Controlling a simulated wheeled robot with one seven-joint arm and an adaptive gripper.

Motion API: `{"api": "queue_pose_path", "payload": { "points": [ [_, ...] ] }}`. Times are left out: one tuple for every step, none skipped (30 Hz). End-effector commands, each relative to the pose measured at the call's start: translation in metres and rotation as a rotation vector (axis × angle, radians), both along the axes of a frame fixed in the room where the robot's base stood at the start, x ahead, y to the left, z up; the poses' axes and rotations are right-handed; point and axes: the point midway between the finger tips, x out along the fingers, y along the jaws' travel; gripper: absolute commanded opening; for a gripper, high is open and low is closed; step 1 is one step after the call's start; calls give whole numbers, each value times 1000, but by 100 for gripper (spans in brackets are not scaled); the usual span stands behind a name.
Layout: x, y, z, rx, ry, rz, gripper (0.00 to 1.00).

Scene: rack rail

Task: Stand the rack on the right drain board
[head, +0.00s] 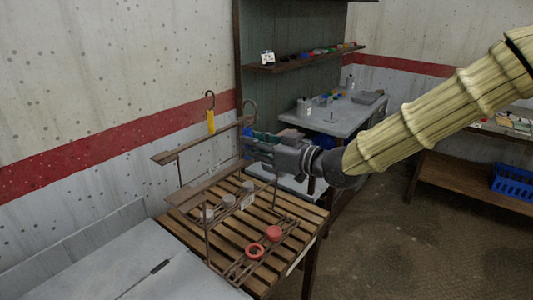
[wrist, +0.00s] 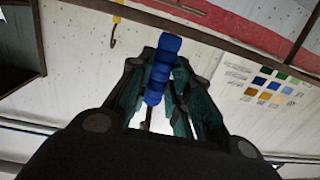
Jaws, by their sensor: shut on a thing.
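A brown metal rack (head: 207,243) of thin rods and flat rails shows over the slatted wooden drain board (head: 225,247) in the head view. Several small grey pots (head: 228,200) show among its rods, and a red ring (head: 254,252) and a red cap (head: 273,233) are at its near end. I cannot tell whether its feet touch the slats. My gripper (head: 256,141) is at the upper right of the rack. In the wrist view its teal fingers (wrist: 157,90) are shut on a blue grip (wrist: 162,70).
A hook with a yellow sleeve (head: 210,121) is above the rack by the red-striped wall. Grey sheet surfaces (head: 180,281) lie at front left. Behind are a grey bench (head: 340,117) and a shelf (head: 300,60). A blue crate (head: 512,183) sits far right. Open floor shows at right.

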Motion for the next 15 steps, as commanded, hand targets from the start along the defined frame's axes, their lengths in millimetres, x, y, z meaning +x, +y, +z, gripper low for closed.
{"api": "queue_pose_path", "payload": {
  "points": [
    [10, -4, 2, 2, 0, -3, 0],
    [15, -6, 2, 1, 0, -3, 0],
    [22, -9, 2, 2, 0, -3, 0],
    [28, -11, 1, 1, 0, -3, 0],
    [33, -14, 0, 1, -1, -3, 0],
    [40, -17, -1, 0, 1, -3, 0],
    [45, -18, -1, 0, 0, -2, 0],
    [51, -21, -2, 0, 0, -3, 0],
    [58, -23, -3, 0, 0, -2, 0],
    [63, -26, -3, 0, 0, -3, 0],
    [68, -28, -4, 0, 0, -2, 0],
    [75, -30, -4, 1, -1, -2, 0],
    [79, -32, -5, 1, -1, -2, 0],
    [83, -33, -6, 0, 0, -1, 0],
    [88, -36, -6, 0, 0, -2, 0]
  ]
}}
